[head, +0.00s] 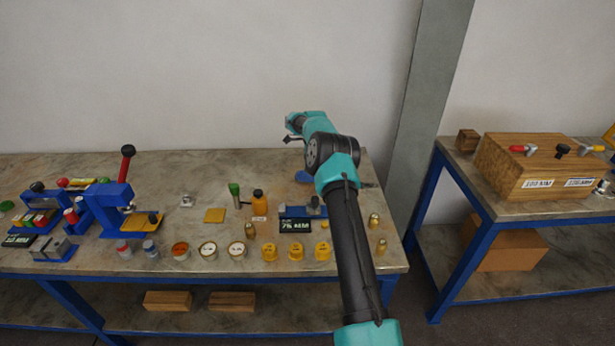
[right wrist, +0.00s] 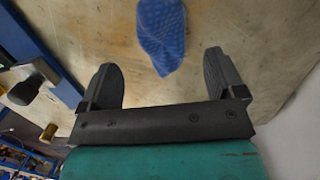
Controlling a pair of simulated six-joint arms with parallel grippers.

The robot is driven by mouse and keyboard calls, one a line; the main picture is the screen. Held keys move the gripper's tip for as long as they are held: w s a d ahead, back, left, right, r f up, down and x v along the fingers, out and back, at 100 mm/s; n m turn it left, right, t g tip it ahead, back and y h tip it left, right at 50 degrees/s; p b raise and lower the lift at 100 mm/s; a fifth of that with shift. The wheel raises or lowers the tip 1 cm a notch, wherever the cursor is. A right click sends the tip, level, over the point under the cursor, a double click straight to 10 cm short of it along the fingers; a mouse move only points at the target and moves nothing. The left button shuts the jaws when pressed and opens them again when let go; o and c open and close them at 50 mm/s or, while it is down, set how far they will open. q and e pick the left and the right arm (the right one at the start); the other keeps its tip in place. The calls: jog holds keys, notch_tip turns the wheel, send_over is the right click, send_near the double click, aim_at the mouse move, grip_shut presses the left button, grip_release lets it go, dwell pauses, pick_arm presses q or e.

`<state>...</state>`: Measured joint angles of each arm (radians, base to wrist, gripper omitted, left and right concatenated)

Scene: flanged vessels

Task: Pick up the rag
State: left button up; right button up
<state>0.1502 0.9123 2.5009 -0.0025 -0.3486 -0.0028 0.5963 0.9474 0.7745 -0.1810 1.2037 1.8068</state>
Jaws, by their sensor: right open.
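The rag (right wrist: 162,35) is a blue, textured cloth lying flat on the worn table top in the right wrist view. A small blue patch at the table's back, beside my arm in the head view (head: 303,177), looks like the same rag, partly hidden. My right gripper (right wrist: 161,64) is open and empty. Its two dark fingers are apart, with the rag ahead of the gap between them and not between the pads. In the head view my right arm reaches over the table, and its fingers are hard to make out. My left gripper is not in view.
A blue press (head: 108,207) with a black-knobbed lever stands on the left of the table (head: 170,171). Several small jars and yellow caps line the front. A wooden box (head: 535,165) is on the right table.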

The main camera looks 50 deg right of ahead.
jog(key=shift+f, duration=0.25)
jog(key=shift+w+a+f, duration=0.1)
jog(key=shift+w+f, duration=0.05)
jog(key=shift+f, duration=1.15)
jog(key=shift+w+f, duration=0.1)
jog(key=shift+f, duration=1.15)
jog(key=c, duration=1)
jog(key=shift+r, duration=0.15)
notch_tip(320, 180, up, 10)
jog(key=shift+f, duration=0.15)
